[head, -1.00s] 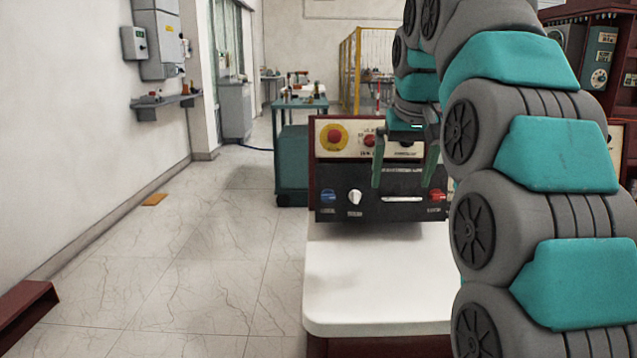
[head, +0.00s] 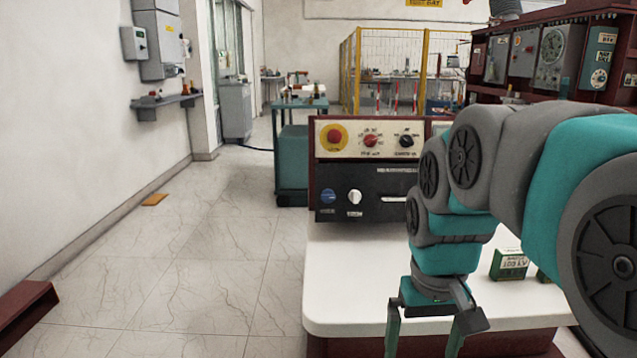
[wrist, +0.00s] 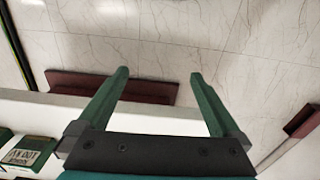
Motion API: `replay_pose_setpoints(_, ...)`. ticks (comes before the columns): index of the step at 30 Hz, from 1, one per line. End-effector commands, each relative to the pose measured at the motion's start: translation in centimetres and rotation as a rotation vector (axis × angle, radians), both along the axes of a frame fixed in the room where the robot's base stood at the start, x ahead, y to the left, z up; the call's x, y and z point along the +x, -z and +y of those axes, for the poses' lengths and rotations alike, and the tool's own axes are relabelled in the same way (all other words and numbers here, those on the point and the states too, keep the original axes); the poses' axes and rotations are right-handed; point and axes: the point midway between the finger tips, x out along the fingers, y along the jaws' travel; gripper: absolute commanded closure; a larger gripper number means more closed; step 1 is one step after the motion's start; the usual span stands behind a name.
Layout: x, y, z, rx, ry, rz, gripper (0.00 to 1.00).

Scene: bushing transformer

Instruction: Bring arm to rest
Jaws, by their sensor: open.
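My gripper (head: 424,345) is at the front of the white bench top (head: 350,283) in the head view, pointing down with its fingers apart. In the wrist view my gripper (wrist: 158,75) is open, with nothing between its two green fingers. Below the fingers are the tiled floor and a dark red beam beside the white edge. My arm comes in from the right in the head view, folded low over the right part of the bench, and hides some of the bench and control panel.
A control panel (head: 365,190) with knobs stands at the back of the bench. A small green box (head: 509,264) sits on the bench right of my gripper, and boxes (wrist: 28,152) show in the wrist view.

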Motion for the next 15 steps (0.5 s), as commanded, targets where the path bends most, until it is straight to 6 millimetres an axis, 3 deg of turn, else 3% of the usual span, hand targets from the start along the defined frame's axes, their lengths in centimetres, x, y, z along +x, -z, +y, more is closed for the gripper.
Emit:
replay_pose_setpoints(1, -2.0, 1.4, 0.0, 0.000, 0.002, 0.023, 0.00)
replay_pose_setpoints(9, -11.2, 8.5, -0.2, 0.002, 0.016, 0.124, 0.00)
replay_pose_setpoints(15, -15.5, 11.7, -0.2, 0.004, 0.025, 0.169, 0.00)
